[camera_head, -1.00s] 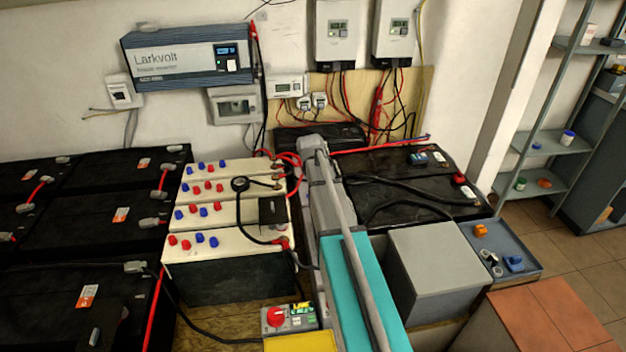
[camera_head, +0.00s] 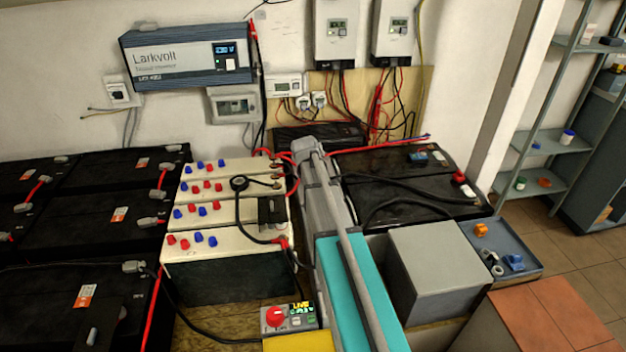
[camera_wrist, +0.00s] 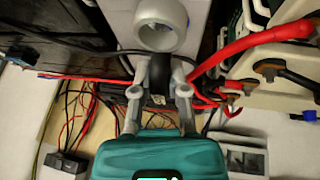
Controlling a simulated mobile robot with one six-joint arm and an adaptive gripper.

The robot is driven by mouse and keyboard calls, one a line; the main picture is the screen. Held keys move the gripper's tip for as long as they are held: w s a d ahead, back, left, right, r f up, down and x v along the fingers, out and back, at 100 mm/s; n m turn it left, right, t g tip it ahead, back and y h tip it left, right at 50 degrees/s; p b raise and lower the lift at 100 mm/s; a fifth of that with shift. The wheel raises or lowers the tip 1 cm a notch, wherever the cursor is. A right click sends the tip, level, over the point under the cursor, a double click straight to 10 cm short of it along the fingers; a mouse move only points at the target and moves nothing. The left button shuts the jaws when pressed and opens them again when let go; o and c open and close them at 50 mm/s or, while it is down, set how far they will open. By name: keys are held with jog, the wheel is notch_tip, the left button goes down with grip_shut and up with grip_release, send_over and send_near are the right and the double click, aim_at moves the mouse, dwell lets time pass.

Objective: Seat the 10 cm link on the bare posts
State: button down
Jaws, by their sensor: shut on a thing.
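My gripper (camera_wrist: 159,95) shows in the wrist view, its two grey fingers closed around a small dark piece (camera_wrist: 158,76). The piece is mostly hidden, and I cannot tell whether it is the 10 cm link. In the head view my arm covers the gripper and what it holds. Cream batteries (camera_head: 225,241) stand left of my arm with red and blue caps. Metal posts with lugs (camera_wrist: 270,68) show at the right of the wrist view. I cannot tell which posts are bare.
A thick red cable (camera_wrist: 250,42) runs close beside my gripper. A black cable (camera_head: 241,212) crosses the cream batteries. Black batteries (camera_head: 75,225) fill the left. A grey box (camera_head: 432,262) and blue tray (camera_head: 530,268) with small parts stand right. A red-knobbed control box (camera_head: 289,317) sits in front.

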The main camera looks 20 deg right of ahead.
jog(key=shift+f+b, duration=3.5)
jog(key=shift+f, duration=0.15)
jog(key=shift+f+b, duration=1.2)
dwell(1.4)
dwell(0.3)
jog(key=c, duration=0.6)
grip_release()
jog(key=shift+o, duration=0.2)
jog(key=o, duration=0.4)
jog(key=shift+r, duration=0.2)
